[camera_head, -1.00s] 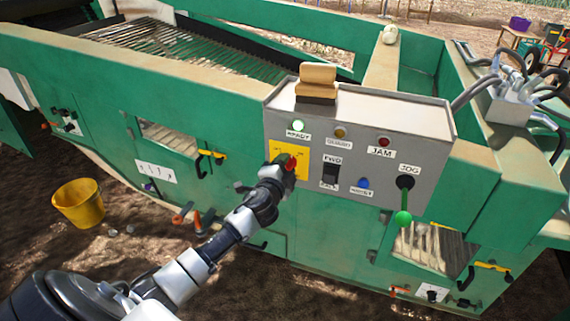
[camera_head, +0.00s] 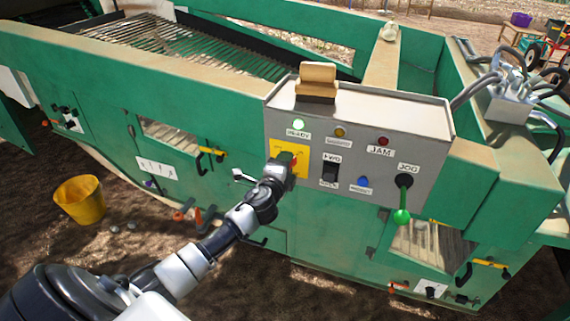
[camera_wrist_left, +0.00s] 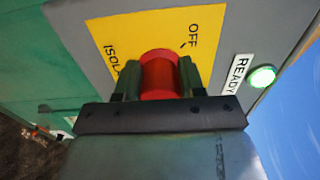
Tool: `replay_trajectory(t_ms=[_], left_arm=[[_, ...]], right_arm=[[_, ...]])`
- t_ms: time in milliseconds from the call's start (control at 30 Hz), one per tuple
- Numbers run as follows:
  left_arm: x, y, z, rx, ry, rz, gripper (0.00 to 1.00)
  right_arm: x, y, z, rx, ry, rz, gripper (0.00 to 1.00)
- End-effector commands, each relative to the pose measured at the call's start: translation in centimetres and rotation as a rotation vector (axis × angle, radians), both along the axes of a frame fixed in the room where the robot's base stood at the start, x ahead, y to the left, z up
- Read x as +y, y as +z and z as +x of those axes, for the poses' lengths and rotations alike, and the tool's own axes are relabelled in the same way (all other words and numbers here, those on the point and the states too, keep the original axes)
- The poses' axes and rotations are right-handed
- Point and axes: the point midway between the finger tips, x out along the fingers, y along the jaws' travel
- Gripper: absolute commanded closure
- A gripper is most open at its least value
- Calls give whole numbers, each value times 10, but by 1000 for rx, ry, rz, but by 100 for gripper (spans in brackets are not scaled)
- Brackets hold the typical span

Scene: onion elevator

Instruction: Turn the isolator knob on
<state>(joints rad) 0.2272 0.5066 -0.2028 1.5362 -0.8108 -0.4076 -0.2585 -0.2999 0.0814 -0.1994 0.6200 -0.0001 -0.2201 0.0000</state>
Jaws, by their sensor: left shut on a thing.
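The isolator knob is red and sits on a yellow plate (camera_head: 301,152) at the left of the grey control box (camera_head: 420,117). In the left wrist view the knob (camera_wrist_left: 160,75) is between the two fingers of my left gripper (camera_wrist_left: 160,82), which is shut on it. The yellow plate (camera_wrist_left: 205,25) reads "OFF" near the knob, and part of "ISOLATOR" shows. In the head view my left gripper (camera_head: 284,166) covers most of the knob. The READY lamp (camera_head: 298,124) glows green and also shows in the left wrist view (camera_wrist_left: 262,76). My right gripper is not in view.
The box also carries an amber lamp (camera_head: 340,132), a red JAM lamp (camera_head: 383,141), a black FWD switch (camera_head: 330,171), a blue button (camera_head: 363,182) and a green-tipped JOG lever (camera_head: 402,215). A yellow bucket (camera_head: 79,201) stands on the ground at the left.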

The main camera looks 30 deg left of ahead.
Motion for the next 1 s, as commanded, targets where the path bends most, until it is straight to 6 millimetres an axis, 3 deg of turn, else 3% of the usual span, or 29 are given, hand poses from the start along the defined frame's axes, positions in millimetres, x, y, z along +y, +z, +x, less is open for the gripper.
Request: replay_trajectory(t_ms=[167,200,367,733,1000], left_arm=[[-1,-1,0,2,-2,4,85],[-1,-1,0,2,-2,4,59],[-1,-1,0,1,-2,2,36],[-2,-2,-7,2,-1,1,36],[-14,-2,-57,4,-2,-1,36]], right_arm=[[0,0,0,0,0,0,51],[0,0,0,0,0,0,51],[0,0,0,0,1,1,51],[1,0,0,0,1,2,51],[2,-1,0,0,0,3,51]])
